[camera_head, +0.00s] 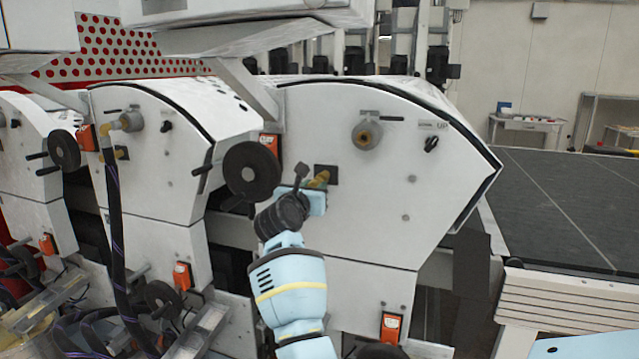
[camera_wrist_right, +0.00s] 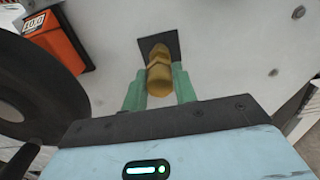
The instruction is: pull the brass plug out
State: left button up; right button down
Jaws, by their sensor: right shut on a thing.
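The brass plug (camera_head: 319,179) is at a dark square plate (camera_head: 327,174) on the white machine panel. In the right wrist view the brass plug (camera_wrist_right: 159,72) lies between the two green fingers, with its far end at the dark plate (camera_wrist_right: 158,44). The right gripper also shows in the right wrist view (camera_wrist_right: 160,88). Whether the plug is still seated in the plate cannot be told. My left gripper is not in view.
A black handwheel (camera_head: 251,171) stands close left of my right gripper, with an orange counter (camera_head: 269,145) above it. A brass-centred round fitting (camera_head: 366,136) and a black knob (camera_head: 431,144) are higher on the panel. A dark flat bed (camera_head: 570,205) lies to the right.

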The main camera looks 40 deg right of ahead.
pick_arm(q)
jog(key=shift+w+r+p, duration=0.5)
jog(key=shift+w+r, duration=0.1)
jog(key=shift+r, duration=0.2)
pick_arm(e)
jog(key=shift+v, duration=1.95)
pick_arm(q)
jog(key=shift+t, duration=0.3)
pick_arm(e)
jog(key=shift+s+a+r, duration=0.1)
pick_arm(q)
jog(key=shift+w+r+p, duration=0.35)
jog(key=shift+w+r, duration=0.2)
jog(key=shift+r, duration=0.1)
pick_arm(e)
jog(key=shift+v, duration=1.45)
